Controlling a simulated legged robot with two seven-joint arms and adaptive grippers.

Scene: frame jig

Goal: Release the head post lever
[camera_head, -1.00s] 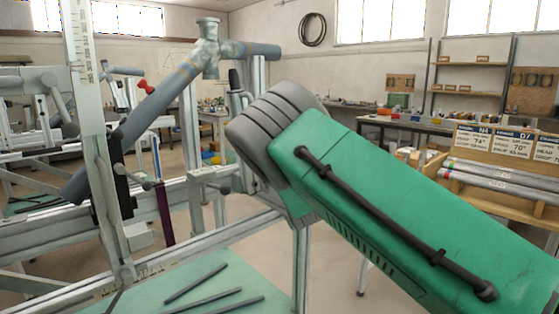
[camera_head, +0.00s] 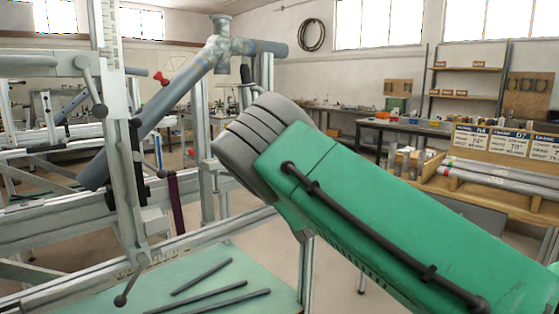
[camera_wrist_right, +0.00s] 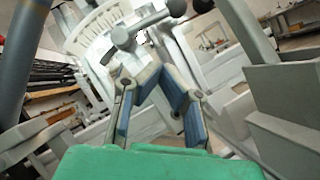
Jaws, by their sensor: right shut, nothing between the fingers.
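A grey lever (camera_head: 92,86) with a round knob sits on the clamp of the upright scaled post (camera_head: 113,60) at the left in the head view. A second ball-ended lever (camera_head: 127,290) hangs low on the same frame. I cannot tell which one the task means. In the right wrist view, a grey ball-ended lever (camera_wrist_right: 147,24) lies just beyond the fingertips of my right gripper (camera_wrist_right: 158,72). That gripper is shut and empty; I cannot tell whether its tips touch the lever. In the head view my green right arm hides it. My left gripper is not in view.
Several dark rods (camera_head: 207,297) lie on the green sheet below. A wooden rack (camera_head: 505,180) with tubes stands at the right. Light metal beams surround the fingers in the wrist view.

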